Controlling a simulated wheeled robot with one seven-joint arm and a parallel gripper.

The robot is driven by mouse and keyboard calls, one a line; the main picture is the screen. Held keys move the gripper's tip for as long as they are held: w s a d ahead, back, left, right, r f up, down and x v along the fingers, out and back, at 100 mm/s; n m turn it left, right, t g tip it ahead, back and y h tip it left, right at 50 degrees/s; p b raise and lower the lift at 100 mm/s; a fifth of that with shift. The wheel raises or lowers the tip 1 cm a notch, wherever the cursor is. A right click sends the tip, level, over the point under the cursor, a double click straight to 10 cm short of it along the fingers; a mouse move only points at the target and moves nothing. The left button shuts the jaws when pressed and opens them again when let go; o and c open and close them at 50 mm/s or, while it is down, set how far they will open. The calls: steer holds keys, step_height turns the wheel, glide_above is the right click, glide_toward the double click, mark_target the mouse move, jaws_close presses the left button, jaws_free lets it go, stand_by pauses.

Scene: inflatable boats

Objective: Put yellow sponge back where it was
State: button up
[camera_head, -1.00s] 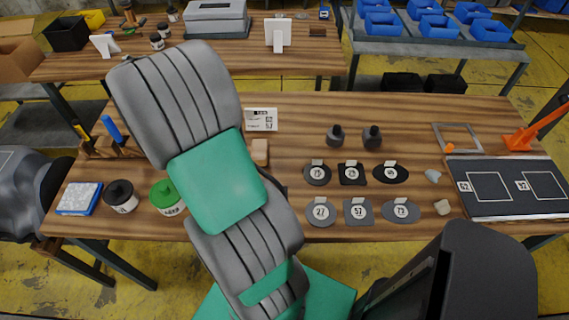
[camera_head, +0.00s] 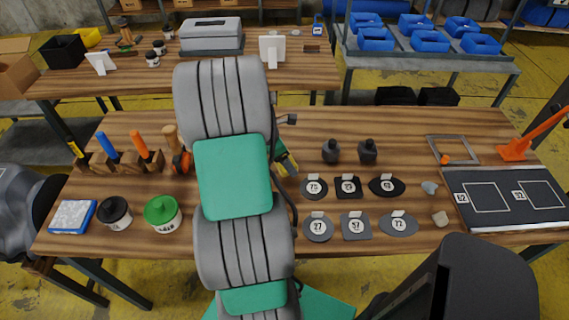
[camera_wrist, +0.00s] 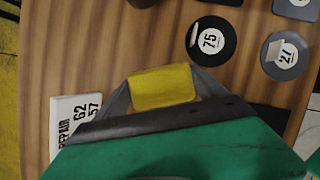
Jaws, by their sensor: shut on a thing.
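The yellow sponge (camera_wrist: 161,80) is between the two fingers of my gripper (camera_wrist: 163,90) in the wrist view. My gripper is shut on it, above the wooden bench top. The gripper body hides the sponge's near side. In the head view my arm covers most of the gripper; a bit of yellow and green (camera_head: 284,160) shows at the arm's right edge, too little to tell apart. The height of the sponge above the wood cannot be told.
A white repair card (camera_wrist: 74,122) lies left of my gripper; round patch 75 (camera_wrist: 211,40) lies to the right. Patches, dark bottles (camera_head: 367,152) and a framed board (camera_head: 505,207) fill the bench's right. A tool rack (camera_head: 125,163), black tin (camera_head: 115,213) and green tin (camera_head: 162,214) stand left.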

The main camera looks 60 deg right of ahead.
steer(key=shift+a+f, duration=0.1)
steer(key=shift+f, duration=1.15)
steer(key=o, duration=1.1)
steer(key=shift+w+f, duration=0.1)
steer(key=v, duration=1.2)
steer(key=w+a+r+m+t, duration=0.2)
steer(key=w+a+r, duration=0.1)
steer(key=w+a, duration=0.4)
steer(key=a+m+t+y, duration=0.1)
steer(key=a+m, duration=0.1)
steer(key=a, duration=0.9)
steer(key=w+a+r+m+t+y, duration=0.1)
steer(key=a+m+t, duration=0.1)
steer(key=a, duration=0.8)
steer(key=w+a+r+m+t+y, duration=0.1)
steer(key=a+m, duration=0.2)
steer(key=a, duration=0.8)
steer(key=shift+w+a+r+m+y, duration=0.2)
steer(key=shift+a+r+m+y, duration=0.05)
steer(key=shift+a+m+y, duration=0.05)
